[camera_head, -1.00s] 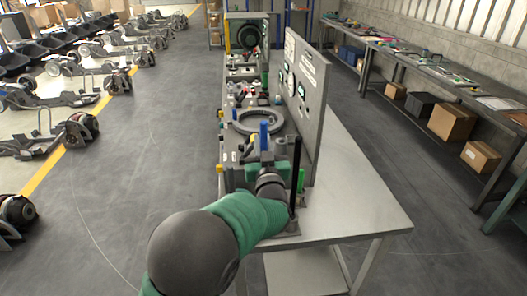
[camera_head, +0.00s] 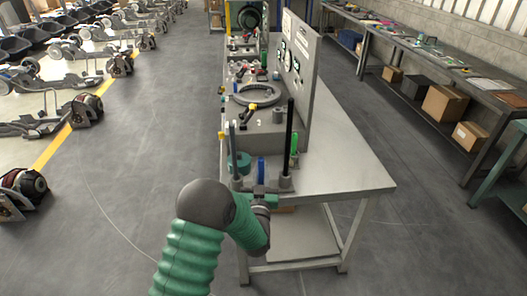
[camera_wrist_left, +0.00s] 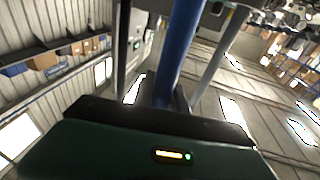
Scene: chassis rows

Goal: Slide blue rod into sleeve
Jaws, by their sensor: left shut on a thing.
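The blue rod (camera_head: 261,171) stands roughly upright at the near end of the workbench, just above my left gripper (camera_head: 262,193). In the left wrist view the rod (camera_wrist_left: 180,45) rises from between the jaws, close up and slightly tilted in the picture. My left gripper is shut on its lower part. The rod's lower end is hidden by the gripper. A dark upright post (camera_head: 289,140) stands to the right of the rod and a grey-teal post (camera_head: 234,155) to its left. I cannot tell which part is the sleeve. My right gripper is not in view.
A green round part (camera_head: 241,161) sits behind the left post, and a green bottle-like item (camera_head: 294,152) beside the dark post. A grey ring (camera_head: 258,94) lies farther back. An upright panel (camera_head: 300,75) borders the right. The bench top (camera_head: 345,165) at right is clear.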

